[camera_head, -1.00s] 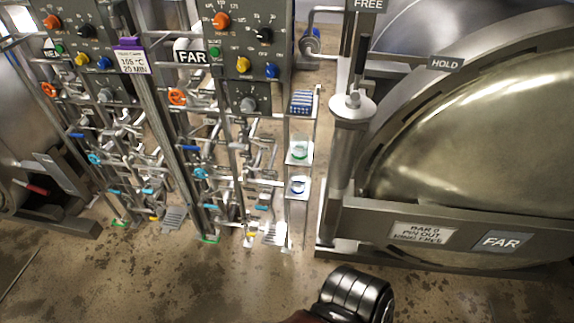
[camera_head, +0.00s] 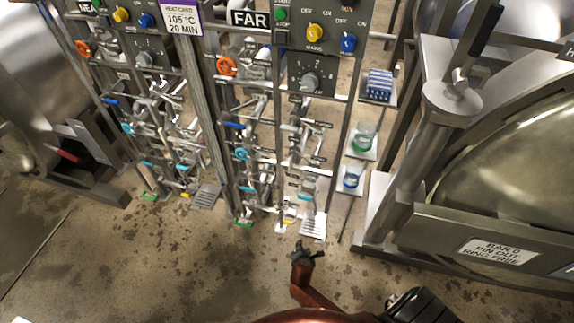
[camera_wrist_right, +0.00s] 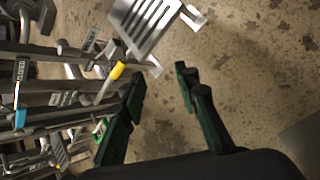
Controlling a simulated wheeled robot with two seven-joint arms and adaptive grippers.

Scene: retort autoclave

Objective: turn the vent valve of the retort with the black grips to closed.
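The retort with a black-gripped lever (camera_head: 485,30) is the large vessel (camera_head: 510,185) at the right. A pipe rack marked FAR (camera_head: 249,18) stands left of it and carries several valves: an orange wheel (camera_head: 227,67), a blue lever (camera_head: 233,126), a cyan wheel (camera_head: 242,154) and a small yellow grip low down. I cannot tell which is the vent valve. My right gripper (camera_head: 307,248) is low in front of this rack. In the wrist view it is open and empty (camera_wrist_right: 160,78); a yellow-gripped lever (camera_wrist_right: 118,70) lies near its left finger, apparently apart. My left gripper is out of view.
A second rack (camera_head: 150,110) and a retort with a red grip (camera_head: 68,155) stand at the left. A slotted metal grate (camera_wrist_right: 145,20) is near the gripper. Small shelves hold cups (camera_head: 365,140) and a blue rack (camera_head: 379,84). The front floor is clear.

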